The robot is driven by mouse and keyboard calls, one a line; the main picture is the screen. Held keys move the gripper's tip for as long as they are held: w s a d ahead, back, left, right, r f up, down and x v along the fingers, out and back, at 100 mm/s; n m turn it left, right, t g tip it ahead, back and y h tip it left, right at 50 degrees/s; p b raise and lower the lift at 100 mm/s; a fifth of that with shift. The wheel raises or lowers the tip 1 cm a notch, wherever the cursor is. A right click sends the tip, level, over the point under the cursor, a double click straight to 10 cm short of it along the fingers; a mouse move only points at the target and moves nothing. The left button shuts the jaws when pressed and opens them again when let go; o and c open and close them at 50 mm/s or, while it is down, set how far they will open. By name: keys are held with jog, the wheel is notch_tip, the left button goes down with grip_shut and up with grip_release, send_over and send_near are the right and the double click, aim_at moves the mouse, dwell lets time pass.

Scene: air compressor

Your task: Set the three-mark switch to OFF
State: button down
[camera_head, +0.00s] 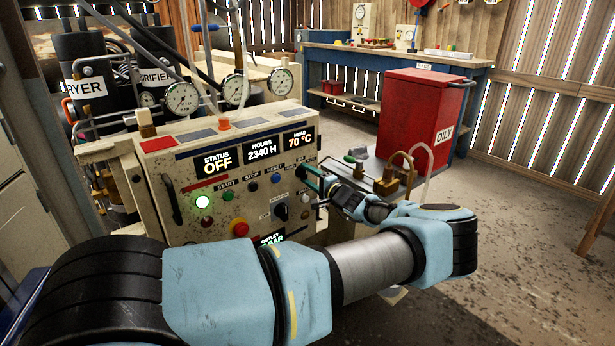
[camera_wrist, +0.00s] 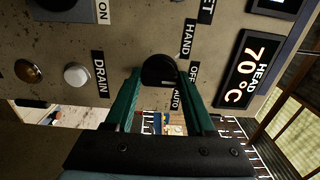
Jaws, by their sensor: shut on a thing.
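The three-mark switch is a round black knob (camera_wrist: 159,71) on the beige panel, with the labels HAND, OFF and AUTO around its right and lower side in the wrist view. My gripper (camera_wrist: 163,77) has its two green fingers on either side of this knob, shut on it. I cannot tell for sure which mark the knob points to. In the head view my gripper (camera_head: 314,181) reaches the right side of the panel and hides the knob.
A white button (camera_wrist: 77,77) marked DRAIN is left of my fingers.

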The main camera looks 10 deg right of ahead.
jog(key=shift+d, duration=0.1)
jog(key=shift+c, duration=1.2)
grip_release()
jog(key=v, duration=1)
jog(key=shift+s+b, duration=0.35)
jog(key=shift+d, duration=0.15)
